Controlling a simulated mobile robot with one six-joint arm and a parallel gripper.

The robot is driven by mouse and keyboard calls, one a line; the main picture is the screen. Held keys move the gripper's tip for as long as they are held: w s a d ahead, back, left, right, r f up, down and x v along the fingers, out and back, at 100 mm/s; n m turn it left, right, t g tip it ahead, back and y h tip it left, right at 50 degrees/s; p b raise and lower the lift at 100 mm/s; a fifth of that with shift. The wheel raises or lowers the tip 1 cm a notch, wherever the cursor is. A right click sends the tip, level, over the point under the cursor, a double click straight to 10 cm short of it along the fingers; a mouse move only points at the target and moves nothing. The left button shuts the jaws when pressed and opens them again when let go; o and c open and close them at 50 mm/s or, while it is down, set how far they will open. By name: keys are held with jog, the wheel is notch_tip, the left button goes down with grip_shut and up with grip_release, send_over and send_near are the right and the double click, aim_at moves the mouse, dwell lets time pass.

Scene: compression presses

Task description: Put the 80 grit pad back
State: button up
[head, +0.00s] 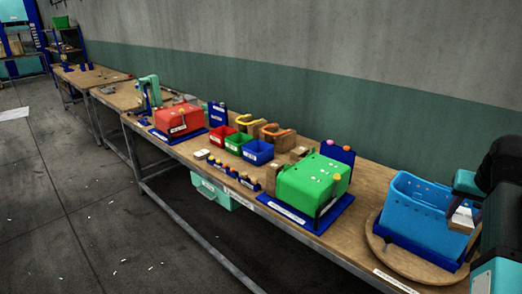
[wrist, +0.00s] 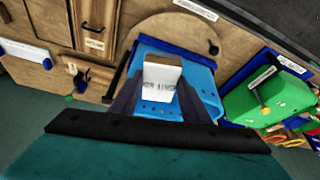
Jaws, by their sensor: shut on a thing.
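My gripper (head: 468,208) is at the right of the head view, its jaws shut on a block-like pad (head: 461,221). The pad has a white printed face and a light brown edge. In the wrist view the pad (wrist: 162,76) sits between the two dark fingers; its lettering is upside down and only partly legible, so I cannot confirm the grit number. A light blue open bin (head: 415,205) stands on a round wooden disc (head: 377,243). The pad overlaps the bin's right side in the head view; I cannot tell whether it touches.
Left of the bin, a green press (head: 312,182) sits on a blue base. Beyond it are small red, green and blue bins (head: 258,152), a row of small blocks (head: 235,174) and a red press (head: 180,120). The bench's front edge runs along the floor aisle.

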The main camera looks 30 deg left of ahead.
notch_tip(320, 180, down, 11)
jog(key=b, duration=0.3)
jog(key=shift+s, duration=0.15)
jog(key=shift+r, duration=0.1)
